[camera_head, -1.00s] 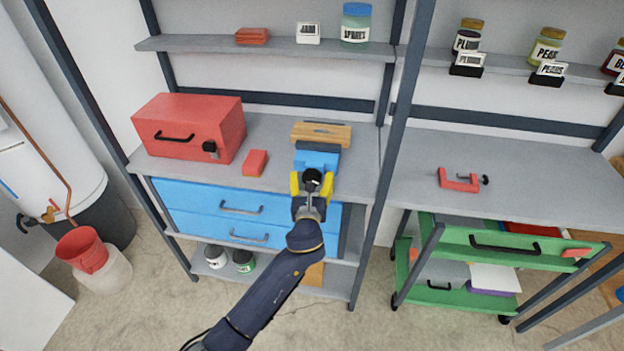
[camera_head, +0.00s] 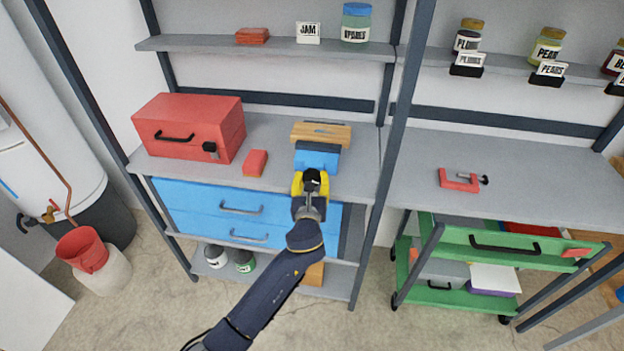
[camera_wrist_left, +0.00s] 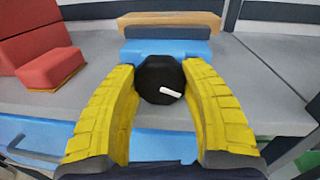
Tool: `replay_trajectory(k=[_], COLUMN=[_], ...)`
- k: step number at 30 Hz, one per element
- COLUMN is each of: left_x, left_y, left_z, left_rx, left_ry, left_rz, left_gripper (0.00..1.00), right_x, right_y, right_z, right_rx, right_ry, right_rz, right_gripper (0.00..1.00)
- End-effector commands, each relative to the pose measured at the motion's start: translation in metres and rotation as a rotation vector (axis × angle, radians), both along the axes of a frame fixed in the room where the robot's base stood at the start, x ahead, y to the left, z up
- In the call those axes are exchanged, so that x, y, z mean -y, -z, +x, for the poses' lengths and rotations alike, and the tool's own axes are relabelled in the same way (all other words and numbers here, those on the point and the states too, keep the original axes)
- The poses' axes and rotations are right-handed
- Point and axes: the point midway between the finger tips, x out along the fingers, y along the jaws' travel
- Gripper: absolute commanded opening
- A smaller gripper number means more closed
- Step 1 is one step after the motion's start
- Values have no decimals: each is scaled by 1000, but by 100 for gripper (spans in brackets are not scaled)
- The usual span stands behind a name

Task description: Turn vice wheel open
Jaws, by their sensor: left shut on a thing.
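The blue vice (camera_head: 317,160) is fixed at the front edge of the grey workbench, with a wooden block (camera_head: 321,134) at its back. Its black wheel (camera_wrist_left: 160,79) with a small white handle faces me in the left wrist view. My left gripper (camera_head: 311,184) is at the front of the vice. Its yellow fingers (camera_wrist_left: 162,90) are closed in on both sides of the wheel and hold it. The gripper hides most of the wheel in the head view. My right gripper is not in view.
A red toolbox (camera_head: 190,126) and a small red block (camera_head: 255,163) stand left of the vice. Blue drawers (camera_head: 240,208) lie below the bench. A shelf post (camera_head: 405,105) rises to the right. A red clamp (camera_head: 460,181) lies on the right-hand bench.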

Motion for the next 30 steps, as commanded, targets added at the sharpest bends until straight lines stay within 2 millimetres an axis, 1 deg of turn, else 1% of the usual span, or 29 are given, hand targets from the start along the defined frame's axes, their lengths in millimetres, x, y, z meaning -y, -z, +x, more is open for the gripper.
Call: replay_trajectory(k=[4,11,12,18,19,26,30], left_x=[0,1,1,0,0,0,-1], left_y=[0,-1,-1,-1,-1,0,0], left_z=[0,0,0,0,0,0,-7], left_rx=[-18,-18,-18,-18,-18,-18,-19], left_ry=[1,2,2,1,1,1,1], left_rz=[-95,-100,-100,-99,-99,-99,-99], left_gripper=[16,16,50,73,75,75,75], right_x=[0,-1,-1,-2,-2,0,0], right_y=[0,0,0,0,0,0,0], right_z=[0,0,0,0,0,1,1], right_rx=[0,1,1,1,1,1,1], right_ry=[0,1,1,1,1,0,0], right_rz=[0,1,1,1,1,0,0], right_gripper=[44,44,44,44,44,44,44])
